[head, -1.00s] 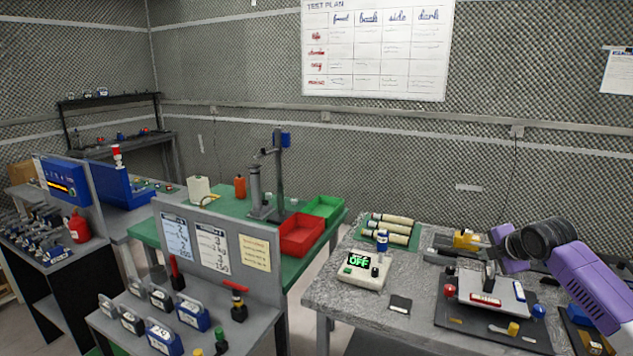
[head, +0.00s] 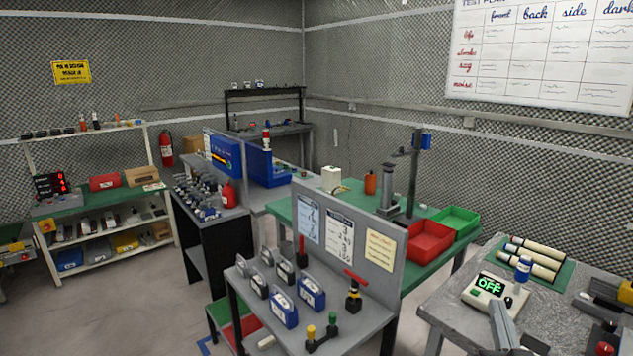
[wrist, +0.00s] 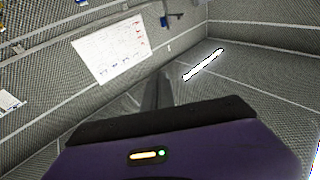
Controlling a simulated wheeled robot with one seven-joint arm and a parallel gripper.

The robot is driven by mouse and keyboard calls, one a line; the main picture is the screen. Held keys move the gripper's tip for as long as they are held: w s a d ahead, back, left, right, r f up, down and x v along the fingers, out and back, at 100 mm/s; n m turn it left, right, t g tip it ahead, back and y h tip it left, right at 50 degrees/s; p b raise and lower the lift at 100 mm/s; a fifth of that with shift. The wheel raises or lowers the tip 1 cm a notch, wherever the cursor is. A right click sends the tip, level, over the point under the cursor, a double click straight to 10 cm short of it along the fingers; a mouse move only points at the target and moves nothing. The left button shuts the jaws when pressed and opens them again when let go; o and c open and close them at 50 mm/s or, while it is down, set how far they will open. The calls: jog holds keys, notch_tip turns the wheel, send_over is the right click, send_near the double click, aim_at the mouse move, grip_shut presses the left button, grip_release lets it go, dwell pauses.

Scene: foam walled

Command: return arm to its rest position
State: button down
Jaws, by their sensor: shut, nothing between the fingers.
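My gripper (wrist: 157,85) shows in the wrist view, beyond the purple wrist housing with its small lit strip. Its grey fingers are together and empty, pointing toward the foam walls and away from the benches. In the head view the purple arm is out of sight. A grey angled piece at the lower right, beside the meter, may be part of my arm; I cannot tell. No object is held.
Floor at lower left is clear.

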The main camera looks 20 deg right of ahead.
jog(key=s+a+f+n+g+y, duration=0.1)
jog(key=s+a+f+n+y, duration=0.1)
jog(key=s+a, duration=0.5)
jog(key=s+a+f+n+g+y+b, duration=0.1)
jog(key=s+a+f+y, duration=0.3)
jog(key=s, duration=0.9)
jog(key=s+a+f+n+g+y, duration=0.1)
jog(key=s+a+f+n+y, duration=0.2)
jog(key=s+a+f, duration=0.4)
jog(key=s+a+y, duration=0.1)
jog(key=s+a, duration=0.2)
jog(key=a, duration=0.2)
jog(key=shift+s+a+b, duration=0.25)
jog(key=shift+s+b, duration=0.1)
